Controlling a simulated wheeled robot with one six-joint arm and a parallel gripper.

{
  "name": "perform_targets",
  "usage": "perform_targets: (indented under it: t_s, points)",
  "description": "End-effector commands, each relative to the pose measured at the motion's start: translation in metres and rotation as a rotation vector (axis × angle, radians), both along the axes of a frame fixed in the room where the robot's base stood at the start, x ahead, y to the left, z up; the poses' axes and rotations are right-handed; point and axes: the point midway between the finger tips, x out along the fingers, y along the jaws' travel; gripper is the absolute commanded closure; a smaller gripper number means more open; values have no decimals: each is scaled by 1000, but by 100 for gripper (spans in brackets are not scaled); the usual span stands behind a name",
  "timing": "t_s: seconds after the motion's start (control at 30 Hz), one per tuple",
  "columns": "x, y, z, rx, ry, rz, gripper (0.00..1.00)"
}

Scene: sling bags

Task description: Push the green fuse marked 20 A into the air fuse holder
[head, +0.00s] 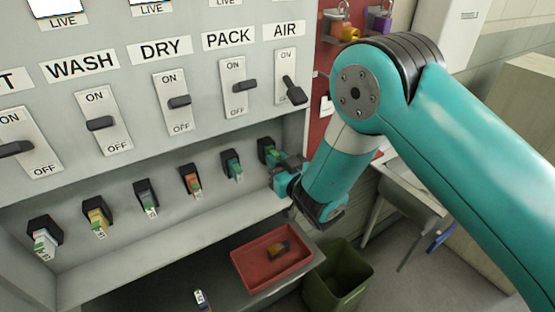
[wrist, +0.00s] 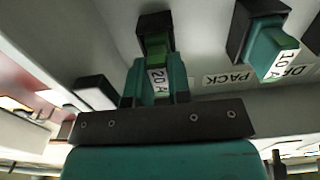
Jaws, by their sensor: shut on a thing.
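The green fuse marked 20 A (wrist: 158,78) is between the teal fingers of my gripper (wrist: 157,88) in the wrist view, its white label facing the camera. My gripper (head: 280,170) is shut on it. The fuse's far end is at the mouth of the black air fuse holder (wrist: 153,24), lined up with it; how deep it sits I cannot tell. In the head view the air fuse holder (head: 266,149) is the rightmost of the row, below the AIR label, with some green showing at it. My fingers hide most of the fuse there.
The pack holder beside it has a teal fuse marked 10 A (wrist: 272,52). More filled holders run left. Above is the AIR switch (head: 287,78), its lever slanting toward OFF.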

Motion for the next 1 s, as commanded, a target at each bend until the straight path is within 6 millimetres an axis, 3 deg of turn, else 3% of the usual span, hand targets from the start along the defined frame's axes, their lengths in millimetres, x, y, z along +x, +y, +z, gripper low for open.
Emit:
perform_targets:
  t_s: [0.03, 0.07, 0.17, 0.67, 0.87, 1.0]
  points:
    - [0, 0, 1, 0, 0, 0, 100]
    - [0, 0, 0, 0, 0, 0, 75]
    - [0, 0, 0, 0, 0, 0, 52]
    - [-6, -5, -5, 1, -1, -1, 52]
    - [-22, -16, -8, 3, -1, -2, 52]
    - [-45, -31, -9, 2, 0, -1, 52]
